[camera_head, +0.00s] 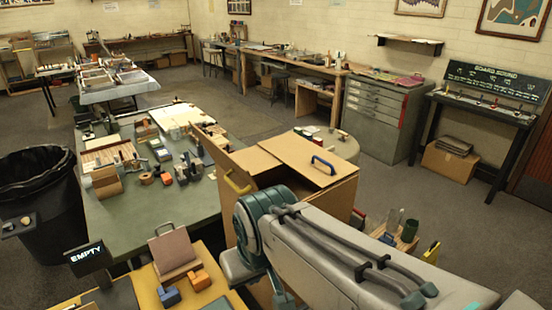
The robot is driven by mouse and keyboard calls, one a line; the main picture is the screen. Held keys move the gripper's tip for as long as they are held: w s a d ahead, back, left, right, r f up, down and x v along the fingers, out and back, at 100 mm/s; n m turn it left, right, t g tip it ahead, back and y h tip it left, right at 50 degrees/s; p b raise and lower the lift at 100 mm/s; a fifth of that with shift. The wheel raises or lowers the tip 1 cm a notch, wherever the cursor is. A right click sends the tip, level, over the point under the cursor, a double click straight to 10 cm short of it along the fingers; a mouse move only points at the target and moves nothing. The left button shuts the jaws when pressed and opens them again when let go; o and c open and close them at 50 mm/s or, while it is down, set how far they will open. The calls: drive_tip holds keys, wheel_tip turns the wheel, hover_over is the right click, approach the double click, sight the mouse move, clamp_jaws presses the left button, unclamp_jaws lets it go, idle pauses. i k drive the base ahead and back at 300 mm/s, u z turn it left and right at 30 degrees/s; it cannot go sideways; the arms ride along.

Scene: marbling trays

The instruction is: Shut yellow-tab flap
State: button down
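A brown cardboard box (342,198) stands in the middle, behind my arm. Its yellow-tab flap (222,160) is open, standing up and out on the left side of the box. The yellow tab (237,183) is a looped handle on that flap's face. Another flap with a blue tab (323,165) lies nearly flat over the top of the box, its right edge a little raised. My arm crosses the lower right and hides the front of the box. My gripper cannot be made out; the arm's end is hidden or out of frame.
A green table (125,222) with tools and blocks is at left. A yellow-topped surface (215,289) in front holds blue and orange blocks and a tilted board (174,250). A black bin (40,215) stands far left. A small caddy (400,237) is right of the box.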

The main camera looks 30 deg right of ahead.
sight(233, 168)
drive_tip(key=z, duration=0.15)
drive_tip(key=i, duration=0.5)
drive_tip(key=z, duration=0.05)
drive_tip(key=k, duration=0.5)
drive_tip(key=u, duration=0.5)
drive_tip(key=i, duration=0.4)
drive_tip(key=u, duration=0.45)
